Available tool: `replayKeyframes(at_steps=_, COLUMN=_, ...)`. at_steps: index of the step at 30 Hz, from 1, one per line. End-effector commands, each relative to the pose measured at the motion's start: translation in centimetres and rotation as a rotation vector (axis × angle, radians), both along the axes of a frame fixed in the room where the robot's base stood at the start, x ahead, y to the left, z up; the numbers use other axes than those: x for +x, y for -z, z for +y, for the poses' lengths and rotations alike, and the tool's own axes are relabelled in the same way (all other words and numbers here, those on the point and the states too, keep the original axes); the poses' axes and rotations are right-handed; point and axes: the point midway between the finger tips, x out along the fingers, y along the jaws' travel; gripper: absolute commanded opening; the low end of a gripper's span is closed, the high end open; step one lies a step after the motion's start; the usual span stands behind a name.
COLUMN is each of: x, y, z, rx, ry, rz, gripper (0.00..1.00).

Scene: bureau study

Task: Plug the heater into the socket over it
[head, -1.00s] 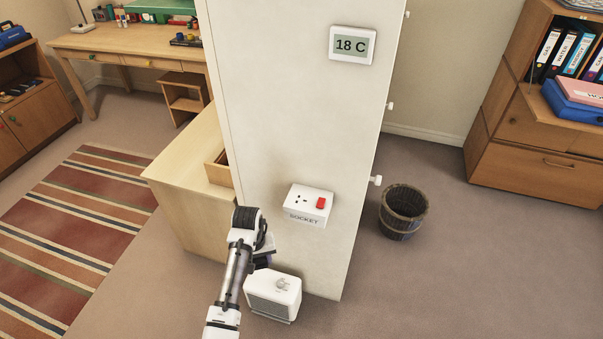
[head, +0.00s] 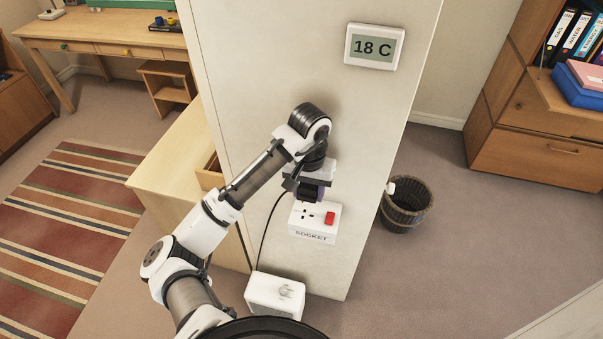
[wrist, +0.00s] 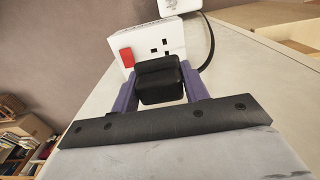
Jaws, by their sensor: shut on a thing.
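The white wall box marked SOCKET (head: 313,236) has dark pin holes and a red switch, on the front of a pale panel. It also shows in the wrist view (wrist: 143,47). My gripper (head: 309,196) is just above the socket box in the head view. Its purple fingers (wrist: 160,88) are shut on a black plug (wrist: 160,78). The plug is in front of part of the socket face in the wrist view, but the holes still show, so it is not in them. A black cord (head: 264,235) runs down to the white heater (head: 263,287) on the floor.
A thermostat display (head: 372,47) reading 18 C is higher on the panel. A wooden bin (head: 407,204) stands to the right of it, and a wooden desk unit (head: 170,180) to the left. Open floor lies at the right.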

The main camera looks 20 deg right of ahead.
Motion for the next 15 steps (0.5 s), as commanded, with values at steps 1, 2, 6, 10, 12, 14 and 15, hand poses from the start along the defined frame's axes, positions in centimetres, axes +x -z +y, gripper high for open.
replayKeyframes(at_steps=1, x=0.0, y=-0.1, z=-0.1, rx=0.000, ry=0.003, rz=0.000, gripper=0.21)
replayKeyframes(at_steps=2, x=-0.1, y=-0.1, z=-0.1, rx=0.000, ry=0.003, rz=0.000, gripper=0.21)
replayKeyframes(at_steps=6, x=-0.1, y=0.3, z=-0.1, rx=-0.001, ry=0.004, rz=0.001, gripper=0.21)
replayKeyframes(at_steps=10, x=0.0, y=1.1, z=-0.1, rx=-0.001, ry=0.003, rz=0.001, gripper=0.21)
replayKeyframes(at_steps=12, x=-0.1, y=1.7, z=-0.1, rx=-0.001, ry=0.003, rz=0.001, gripper=0.21)
replayKeyframes(at_steps=14, x=-0.1, y=2.2, z=-0.1, rx=-0.001, ry=0.004, rz=0.002, gripper=0.21)
replayKeyframes(at_steps=15, x=-0.1, y=2.7, z=-0.1, rx=-0.001, ry=0.004, rz=0.001, gripper=0.21)
